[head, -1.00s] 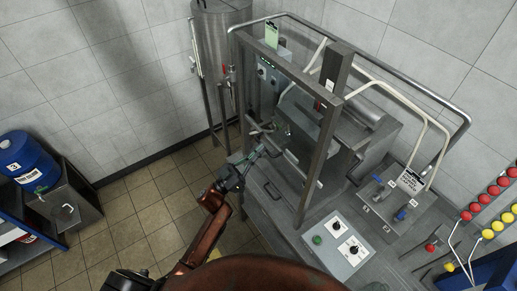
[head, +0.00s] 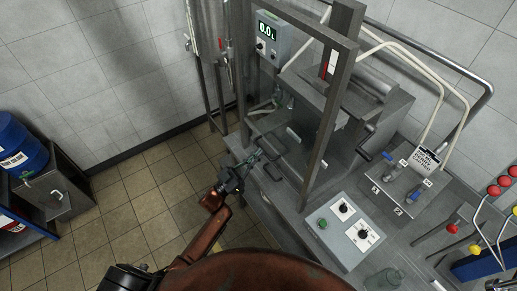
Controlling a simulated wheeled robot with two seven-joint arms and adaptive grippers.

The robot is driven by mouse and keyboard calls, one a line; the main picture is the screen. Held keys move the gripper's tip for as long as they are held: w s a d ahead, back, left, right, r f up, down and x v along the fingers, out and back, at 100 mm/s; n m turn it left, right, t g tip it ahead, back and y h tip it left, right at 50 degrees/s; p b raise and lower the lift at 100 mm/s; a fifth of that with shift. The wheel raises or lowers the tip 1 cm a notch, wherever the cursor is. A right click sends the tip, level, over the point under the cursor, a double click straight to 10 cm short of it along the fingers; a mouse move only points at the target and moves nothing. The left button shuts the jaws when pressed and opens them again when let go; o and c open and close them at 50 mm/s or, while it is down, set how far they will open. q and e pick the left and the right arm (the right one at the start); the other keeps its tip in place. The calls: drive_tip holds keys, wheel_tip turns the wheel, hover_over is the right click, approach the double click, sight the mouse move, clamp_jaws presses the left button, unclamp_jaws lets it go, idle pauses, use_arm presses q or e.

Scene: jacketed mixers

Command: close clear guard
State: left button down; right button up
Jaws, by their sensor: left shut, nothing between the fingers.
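The clear guard (head: 326,120) shows as a grey metal frame around a see-through pane. It stands upright at the front of the jacketed mixer (head: 350,105). Its clear pane is hard to make out, so I cannot tell how far it is open. My left gripper (head: 257,154) is shut and empty. It is low at the guard's left side, close to a dark handle (head: 271,171) at the bench front. I cannot tell whether the fingertips touch anything. My right gripper is not in view.
A control box (head: 343,228) with knobs and a green button sits on the bench at right. Blue-handled valves (head: 390,157) stand beyond it. A display box (head: 268,38) reads 0.0. The tiled floor (head: 130,200) at left is clear.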

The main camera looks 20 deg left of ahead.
use_arm(q)
wheel_tip(320, 180, down, 16)
drive_tip(key=b, duration=0.9)
wheel_tip(320, 180, up, 5)
drive_tip(key=p, duration=0.4)
drive_tip(key=b+v, duration=0.2)
drive_tip(key=v, duration=0.8)
drive_tip(key=shift+s+a, duration=0.25)
drive_tip(key=shift+s, duration=0.05)
drive_tip(key=shift+f, duration=0.1)
